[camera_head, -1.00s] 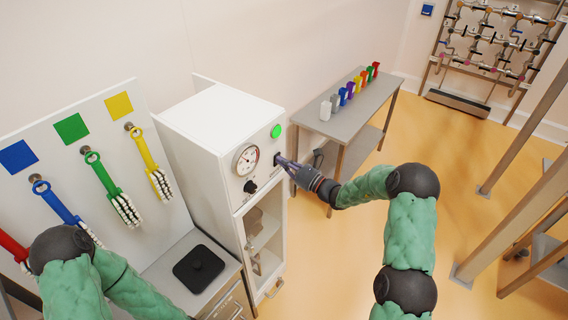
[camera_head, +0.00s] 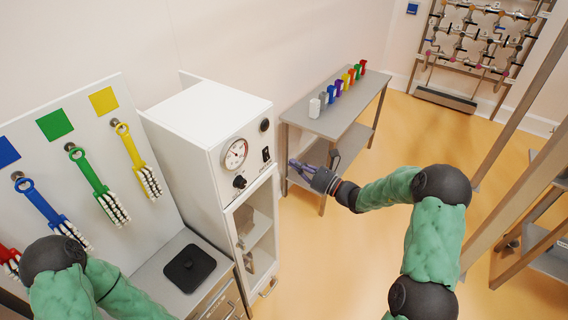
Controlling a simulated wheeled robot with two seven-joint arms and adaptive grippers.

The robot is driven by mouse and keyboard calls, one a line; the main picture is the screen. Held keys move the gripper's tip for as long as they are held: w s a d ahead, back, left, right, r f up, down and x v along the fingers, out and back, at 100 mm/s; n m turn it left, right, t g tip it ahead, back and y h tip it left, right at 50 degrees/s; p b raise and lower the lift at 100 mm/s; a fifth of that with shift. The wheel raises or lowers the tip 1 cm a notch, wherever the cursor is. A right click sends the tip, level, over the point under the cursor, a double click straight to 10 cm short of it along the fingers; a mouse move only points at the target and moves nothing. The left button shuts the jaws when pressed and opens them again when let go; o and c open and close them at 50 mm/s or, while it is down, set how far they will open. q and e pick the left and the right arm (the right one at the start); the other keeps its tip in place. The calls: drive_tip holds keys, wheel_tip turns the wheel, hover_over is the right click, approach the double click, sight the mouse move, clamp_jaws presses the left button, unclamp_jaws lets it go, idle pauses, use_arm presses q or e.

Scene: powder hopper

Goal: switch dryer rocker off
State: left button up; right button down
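The white dryer cabinet (camera_head: 193,131) stands left of centre. Its front panel has a round gauge (camera_head: 235,153), a black knob (camera_head: 239,181), a small black rocker switch (camera_head: 266,154) and a round lamp (camera_head: 264,125) that is dark. The rocker is uncovered, but its tilt is too small to read. My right gripper (camera_head: 293,164) is to the right of the rocker, apart from the panel and touching nothing visible. Its fingers are small and seen at an angle, so their opening is unclear. My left arm shows at lower left; its gripper is out of view.
A grey side table (camera_head: 335,118) with a row of small coloured items stands behind my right gripper. Coloured brushes hang on a board (camera_head: 85,105) at left. A black square lid (camera_head: 189,268) lies on the counter. A pipe rack (camera_head: 480,50) stands at the back right.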

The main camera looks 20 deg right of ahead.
drive_tip(key=s+d, duration=0.2)
drive_tip(key=s, duration=0.1)
drive_tip(key=shift+s+d+r, duration=0.15)
drive_tip(key=shift+d+r, duration=0.05)
drive_tip(key=shift+r, duration=0.15)
drive_tip(key=s+a+f+n+g+b, duration=0.25)
drive_tip(key=s+a+f+g, duration=0.2)
drive_tip(key=f, duration=0.45)
drive_tip(key=s+a+f+n+g+b, duration=0.25)
drive_tip(key=s+a+f, duration=0.2)
drive_tip(key=f, duration=0.55)
drive_tip(key=s+a+f+n+g+b, duration=0.25)
drive_tip(key=s+a+f+g, duration=0.2)
drive_tip(key=f, duration=0.45)
drive_tip(key=s+a+f+n+g+h+b, duration=0.1)
drive_tip(key=s+f+n+b, duration=0.4)
drive_tip(key=f, duration=0.5)
drive_tip(key=s+a+f+n+g+h+b, duration=0.1)
drive_tip(key=s+f+n+h+b, duration=0.3)
drive_tip(key=s+f+n, duration=0.3)
drive_tip(key=s+a+f+n+g+h+b, duration=0.1)
drive_tip(key=s+f+n+b, duration=0.5)
drive_tip(key=f, duration=0.7)
drive_tip(key=shift+s+a+f+h, duration=0.25)
drive_tip(key=shift+s+a+h, duration=0.15)
drive_tip(key=shift+s+h, duration=0.6)
